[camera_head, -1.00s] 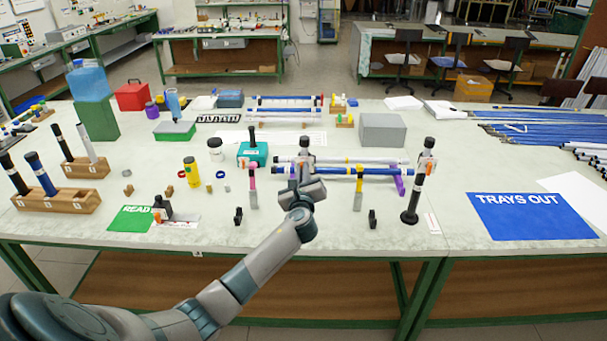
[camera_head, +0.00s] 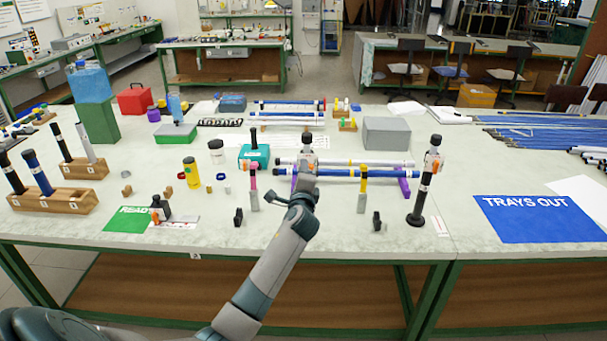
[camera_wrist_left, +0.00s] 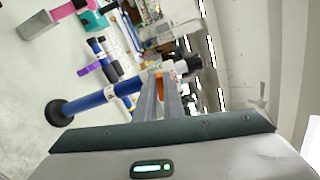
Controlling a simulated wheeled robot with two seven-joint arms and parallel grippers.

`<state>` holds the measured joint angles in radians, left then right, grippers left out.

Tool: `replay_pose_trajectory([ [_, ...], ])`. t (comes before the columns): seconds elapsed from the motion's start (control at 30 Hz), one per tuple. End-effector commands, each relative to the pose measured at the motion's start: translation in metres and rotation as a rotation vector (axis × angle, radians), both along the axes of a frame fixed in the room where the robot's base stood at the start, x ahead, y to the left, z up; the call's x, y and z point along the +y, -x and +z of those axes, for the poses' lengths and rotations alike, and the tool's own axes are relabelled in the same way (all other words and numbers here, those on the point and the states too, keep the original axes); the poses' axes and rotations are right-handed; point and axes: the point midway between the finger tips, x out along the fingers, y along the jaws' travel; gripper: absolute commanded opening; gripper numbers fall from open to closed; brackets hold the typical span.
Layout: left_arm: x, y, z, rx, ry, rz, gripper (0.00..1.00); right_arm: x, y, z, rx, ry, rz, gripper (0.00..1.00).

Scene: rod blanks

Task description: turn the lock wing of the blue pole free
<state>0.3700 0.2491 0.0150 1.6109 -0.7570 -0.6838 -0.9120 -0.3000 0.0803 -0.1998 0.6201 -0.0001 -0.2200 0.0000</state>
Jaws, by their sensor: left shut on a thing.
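The blue pole (camera_wrist_left: 90,103) shows in the left wrist view, with a round black base (camera_wrist_left: 58,112), a white collar and a black top (camera_wrist_left: 193,63). Its orange lock wing (camera_wrist_left: 159,80) sits between the fingertips of my left gripper (camera_wrist_left: 160,88), which is shut on it. In the head view my left gripper (camera_head: 304,174) is in front of this pole and hides most of it; only the black top (camera_head: 307,140) and white collar show above. My right gripper is not in view.
A black pole (camera_head: 422,190) with an orange wing stands to the right. Short posts with pink (camera_head: 254,182) and yellow (camera_head: 363,182) tops stand on either side of my gripper. Rods lie on purple supports (camera_head: 404,187) behind. The table front has some free room.

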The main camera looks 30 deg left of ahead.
Motion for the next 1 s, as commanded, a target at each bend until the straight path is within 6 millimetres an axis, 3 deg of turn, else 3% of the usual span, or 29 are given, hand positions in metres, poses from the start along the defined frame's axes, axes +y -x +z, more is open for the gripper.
replay_pose_trajectory([
  [0.4,-0.0001,0.0001,-0.0034,-0.117,0.185,0.000,0.00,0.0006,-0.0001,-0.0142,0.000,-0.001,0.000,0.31],
  [0.9,-0.0001,0.0000,-0.0031,-0.129,0.205,0.000,0.00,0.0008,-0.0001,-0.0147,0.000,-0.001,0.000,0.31],
  [0.93,-0.0001,0.0000,-0.0031,-0.129,0.205,0.000,0.13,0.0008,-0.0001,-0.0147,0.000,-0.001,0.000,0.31],
  [1.0,-0.0001,0.0000,-0.0031,-0.129,0.204,0.000,0.27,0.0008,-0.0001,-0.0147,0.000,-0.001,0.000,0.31],
])
